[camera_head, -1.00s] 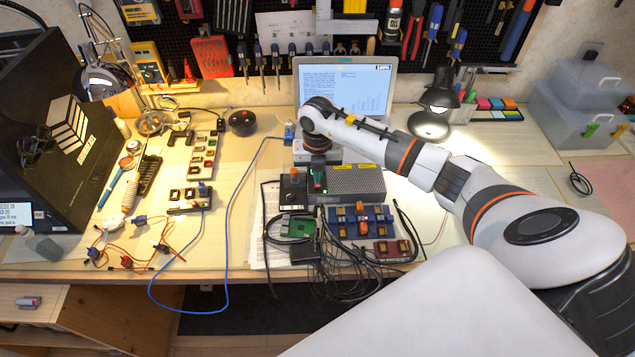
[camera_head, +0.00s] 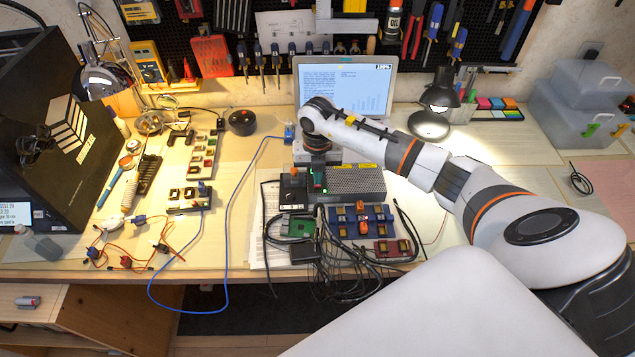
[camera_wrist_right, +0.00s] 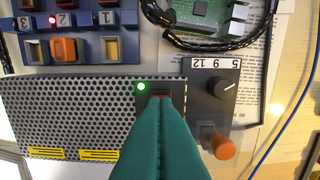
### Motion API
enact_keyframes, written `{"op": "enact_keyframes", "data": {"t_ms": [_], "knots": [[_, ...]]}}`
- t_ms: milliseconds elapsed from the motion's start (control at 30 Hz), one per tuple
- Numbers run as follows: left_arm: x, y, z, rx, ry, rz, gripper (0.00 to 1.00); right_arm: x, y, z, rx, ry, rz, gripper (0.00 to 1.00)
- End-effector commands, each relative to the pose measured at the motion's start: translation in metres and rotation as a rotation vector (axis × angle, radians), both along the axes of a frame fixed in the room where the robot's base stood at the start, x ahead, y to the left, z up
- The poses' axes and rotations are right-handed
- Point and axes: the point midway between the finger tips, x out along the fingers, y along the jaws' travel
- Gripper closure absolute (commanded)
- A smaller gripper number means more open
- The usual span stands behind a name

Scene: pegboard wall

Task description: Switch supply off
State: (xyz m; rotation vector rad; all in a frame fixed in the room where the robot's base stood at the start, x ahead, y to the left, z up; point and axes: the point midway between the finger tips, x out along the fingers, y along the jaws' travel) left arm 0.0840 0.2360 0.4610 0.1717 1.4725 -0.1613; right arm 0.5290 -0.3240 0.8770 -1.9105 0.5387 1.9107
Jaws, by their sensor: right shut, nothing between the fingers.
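The supply is a grey box with a perforated metal top (camera_head: 357,180), standing on the desk in front of the laptop; it also shows in the right wrist view (camera_wrist_right: 85,115). A green light (camera_wrist_right: 141,87) is lit at its edge. My right gripper (camera_head: 319,187) points down over the left part of the supply. In the right wrist view its teal fingers (camera_wrist_right: 163,102) are shut and empty, with the tips beside a small red part (camera_wrist_right: 161,96), probably the switch, mostly hidden by them. I cannot tell if they touch it. My left gripper is out of view.
A black module with a knob (camera_wrist_right: 225,87) and an orange-tipped lever (camera_wrist_right: 222,146) adjoins the supply. A green circuit board (camera_head: 300,228), a blue block (camera_head: 362,219) and tangled black cables lie in front. The laptop (camera_head: 346,90) stands behind; a lamp (camera_head: 431,121) stands right of it.

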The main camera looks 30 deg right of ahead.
Motion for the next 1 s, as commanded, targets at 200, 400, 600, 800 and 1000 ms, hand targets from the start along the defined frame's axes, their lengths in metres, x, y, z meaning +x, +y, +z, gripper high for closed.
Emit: {"op": "enact_keyframes", "data": {"t_ms": [200,400,600,800,1000], "knots": [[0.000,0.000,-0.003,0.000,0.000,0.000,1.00,0.000,0.000,-0.004,0.000,0.000,0.000,1.00],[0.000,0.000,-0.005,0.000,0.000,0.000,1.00,0.000,0.000,-0.007,0.000,0.000,0.000,1.00],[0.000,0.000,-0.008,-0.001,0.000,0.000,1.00,0.000,0.000,-0.010,0.000,0.000,0.000,1.00],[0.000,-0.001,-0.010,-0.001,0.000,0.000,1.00,0.000,0.000,-0.013,0.000,0.000,0.000,1.00],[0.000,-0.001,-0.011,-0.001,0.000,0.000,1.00,0.000,0.000,-0.014,-0.001,-0.001,-0.001,1.00]]}}
